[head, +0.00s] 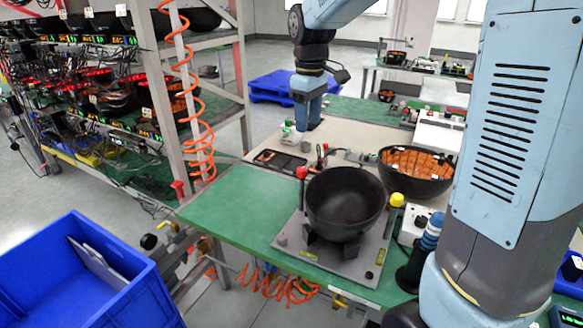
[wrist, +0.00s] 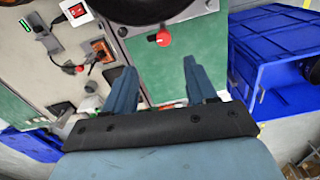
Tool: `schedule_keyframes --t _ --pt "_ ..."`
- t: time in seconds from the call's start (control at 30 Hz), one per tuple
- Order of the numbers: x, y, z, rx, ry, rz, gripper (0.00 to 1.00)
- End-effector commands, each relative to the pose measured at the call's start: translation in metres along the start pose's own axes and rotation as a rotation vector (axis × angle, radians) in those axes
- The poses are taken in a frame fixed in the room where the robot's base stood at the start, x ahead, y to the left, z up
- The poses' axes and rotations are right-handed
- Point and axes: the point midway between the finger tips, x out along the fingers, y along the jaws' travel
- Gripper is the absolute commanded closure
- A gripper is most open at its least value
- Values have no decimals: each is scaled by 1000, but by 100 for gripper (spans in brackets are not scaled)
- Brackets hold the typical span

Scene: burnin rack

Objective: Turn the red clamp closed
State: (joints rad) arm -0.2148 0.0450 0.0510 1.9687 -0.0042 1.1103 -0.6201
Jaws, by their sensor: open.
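The red clamp (head: 302,173) has a red knob on a short post at the left edge of the grey fixture plate (head: 345,262). A large black bowl (head: 340,205) sits on the plate beside it. In the wrist view the red clamp (wrist: 164,38) shows beyond my fingertips, at the edge of the plate. A yellow knob (head: 397,199) stands on the bowl's other side. My gripper (wrist: 158,68) is open and empty, its blue fingers apart, with a gap between them and the clamp. In the head view it points down behind the fixture.
A green bench (head: 235,205) carries the fixture. Behind it a pale worktop holds a bowl with an orange inside (head: 415,170) and small devices. A blue crate (head: 85,275) stands at lower left. An orange coiled hose (head: 190,90) hangs by the rack.

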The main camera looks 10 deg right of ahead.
Motion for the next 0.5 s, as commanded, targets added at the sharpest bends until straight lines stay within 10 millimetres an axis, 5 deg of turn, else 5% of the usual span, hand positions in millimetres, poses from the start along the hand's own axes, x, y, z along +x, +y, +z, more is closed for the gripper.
schedule_keyframes --t 0.27,0.5 --pt "14 1 -12 -37 -15 -13 43" --pt "48 1 -11 -35 -16 -14 43"
